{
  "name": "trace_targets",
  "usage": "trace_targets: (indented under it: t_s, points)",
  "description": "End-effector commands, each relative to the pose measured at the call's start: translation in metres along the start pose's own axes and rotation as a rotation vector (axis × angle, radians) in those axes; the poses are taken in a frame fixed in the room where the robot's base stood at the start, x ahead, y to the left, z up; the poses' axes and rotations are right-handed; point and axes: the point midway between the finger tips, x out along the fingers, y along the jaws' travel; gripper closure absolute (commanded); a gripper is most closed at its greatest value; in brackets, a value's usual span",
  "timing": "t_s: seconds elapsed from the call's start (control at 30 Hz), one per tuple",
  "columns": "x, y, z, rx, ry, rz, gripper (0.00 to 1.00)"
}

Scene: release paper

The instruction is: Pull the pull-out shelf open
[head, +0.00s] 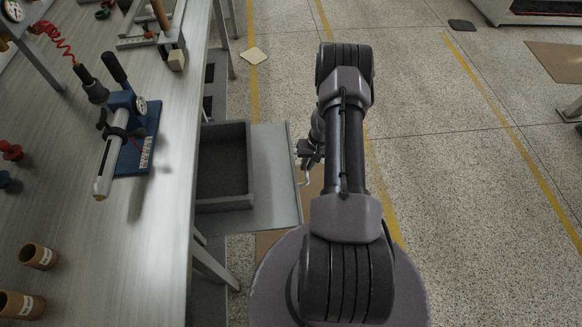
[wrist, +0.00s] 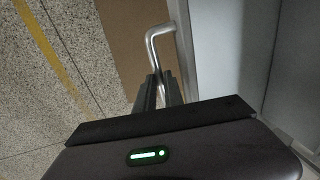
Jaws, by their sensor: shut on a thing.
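The pull-out shelf (head: 272,185) is a light grey panel sticking out from under the workbench edge in the head view. My gripper (head: 304,162) is at the handle, just outside the shelf's edge. In the wrist view my gripper's dark fingers (wrist: 157,88) are shut on the handle's bar. The fingers hide part of the bar.
A dark grey open bin (head: 248,165) sits on the shelf beside the bench. The workbench (head: 160,230) at left holds a blue-based tool (head: 145,140) and brown cups (head: 38,256).

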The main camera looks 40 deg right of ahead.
Motion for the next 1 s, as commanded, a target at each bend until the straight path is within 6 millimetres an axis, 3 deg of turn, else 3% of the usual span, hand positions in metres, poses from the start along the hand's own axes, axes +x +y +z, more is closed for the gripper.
trace_targets:
  t_s: [0.3,0.7,0.73,0.83,1.0]
  points:
    - [-0.005,0.025,-0.002,0.0,0.004,0.001,1.0]
    - [-0.006,0.027,-0.002,-0.001,0.004,0.002,1.0]
    - [-0.006,0.027,-0.002,-0.001,0.004,0.002,0.85]
    - [-0.005,0.027,-0.002,-0.001,0.003,0.001,0.66]
    - [-0.005,0.027,-0.001,-0.001,0.002,0.001,0.66]
